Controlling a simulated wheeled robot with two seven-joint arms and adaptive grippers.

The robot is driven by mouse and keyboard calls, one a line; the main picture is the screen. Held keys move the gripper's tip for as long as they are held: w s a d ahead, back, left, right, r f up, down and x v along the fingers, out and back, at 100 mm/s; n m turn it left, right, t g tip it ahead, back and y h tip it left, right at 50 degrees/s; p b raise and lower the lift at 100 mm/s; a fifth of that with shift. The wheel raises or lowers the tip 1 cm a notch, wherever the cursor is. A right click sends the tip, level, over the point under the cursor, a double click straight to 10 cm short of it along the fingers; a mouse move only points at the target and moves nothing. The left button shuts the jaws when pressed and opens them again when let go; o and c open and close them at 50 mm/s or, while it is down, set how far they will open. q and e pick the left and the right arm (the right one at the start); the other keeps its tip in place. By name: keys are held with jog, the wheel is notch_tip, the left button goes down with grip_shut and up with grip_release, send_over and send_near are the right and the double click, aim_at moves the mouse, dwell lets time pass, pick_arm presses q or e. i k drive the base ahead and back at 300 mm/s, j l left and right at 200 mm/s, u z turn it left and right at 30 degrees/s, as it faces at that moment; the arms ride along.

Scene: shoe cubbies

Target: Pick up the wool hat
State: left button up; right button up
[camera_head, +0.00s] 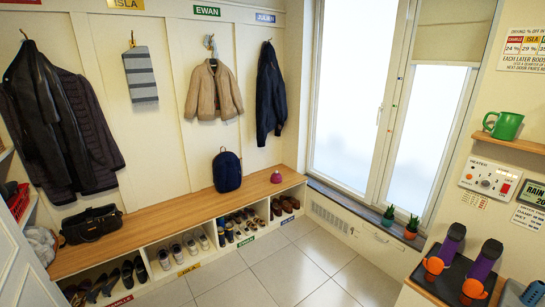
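Neither of my grippers is in view.
The wooden bench (150,222) holds a black bag (91,225) and a dark blue backpack (227,171). Shoes fill the cubbies below. Coats hang above. A wooden counter at lower right holds purple and orange objects (482,270). The tiled floor (285,275) is clear.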

aim_at(276, 177)
jog(key=i, duration=3.75)
jog(key=z, duration=0.55)
